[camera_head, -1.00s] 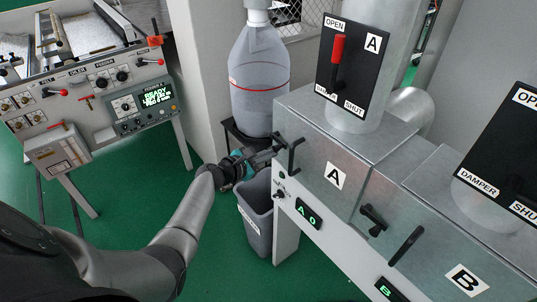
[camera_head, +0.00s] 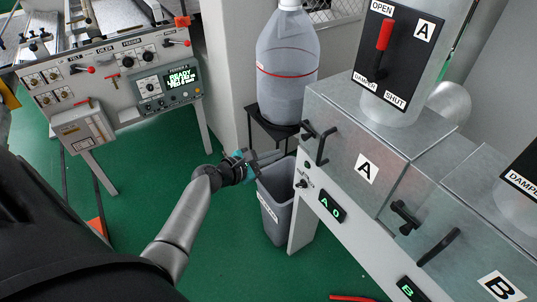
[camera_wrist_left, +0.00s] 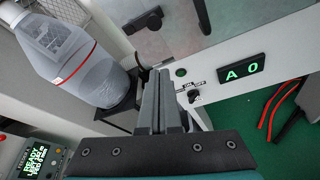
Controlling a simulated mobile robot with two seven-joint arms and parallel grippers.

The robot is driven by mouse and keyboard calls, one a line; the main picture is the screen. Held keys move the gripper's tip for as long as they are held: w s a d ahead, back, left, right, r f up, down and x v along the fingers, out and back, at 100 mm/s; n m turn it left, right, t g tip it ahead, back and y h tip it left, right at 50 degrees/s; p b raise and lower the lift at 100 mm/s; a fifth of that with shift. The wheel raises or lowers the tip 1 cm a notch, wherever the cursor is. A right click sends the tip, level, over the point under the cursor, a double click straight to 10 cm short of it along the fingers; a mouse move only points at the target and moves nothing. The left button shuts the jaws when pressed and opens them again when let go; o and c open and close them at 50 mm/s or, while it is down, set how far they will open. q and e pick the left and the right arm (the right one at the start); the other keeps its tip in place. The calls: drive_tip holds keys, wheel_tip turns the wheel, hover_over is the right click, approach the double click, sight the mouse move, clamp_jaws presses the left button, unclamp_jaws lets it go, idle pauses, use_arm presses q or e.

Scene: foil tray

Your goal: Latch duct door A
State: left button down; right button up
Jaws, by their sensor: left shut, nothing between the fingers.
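Duct door A (camera_head: 345,150) is a grey metal panel with a white "A" label, and it looks flush with its housing. Its black latch knob (camera_head: 307,131) is at the panel's left edge, with a black bar handle (camera_head: 322,149) just right of it. Whether the latch is engaged is unclear. My left gripper (camera_head: 278,157) is shut and empty, left of and below the latch, apart from it. In the left wrist view the shut fingers (camera_wrist_left: 159,95) point towards the door's lower edge, with the latch (camera_wrist_left: 150,20) and handle (camera_wrist_left: 202,15) beyond. My right gripper is out of view.
A clear plastic bottle (camera_head: 287,65) stands on a black stand (camera_head: 272,130) behind my gripper. A grey bin (camera_head: 275,205) is just below it. A switch (camera_head: 302,184) and an "A 0" display (camera_head: 331,206) sit under the door. Damper plate A (camera_head: 395,60) is above.

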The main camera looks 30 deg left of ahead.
use_arm(q)
drive_tip(key=shift+v, duration=0.85)
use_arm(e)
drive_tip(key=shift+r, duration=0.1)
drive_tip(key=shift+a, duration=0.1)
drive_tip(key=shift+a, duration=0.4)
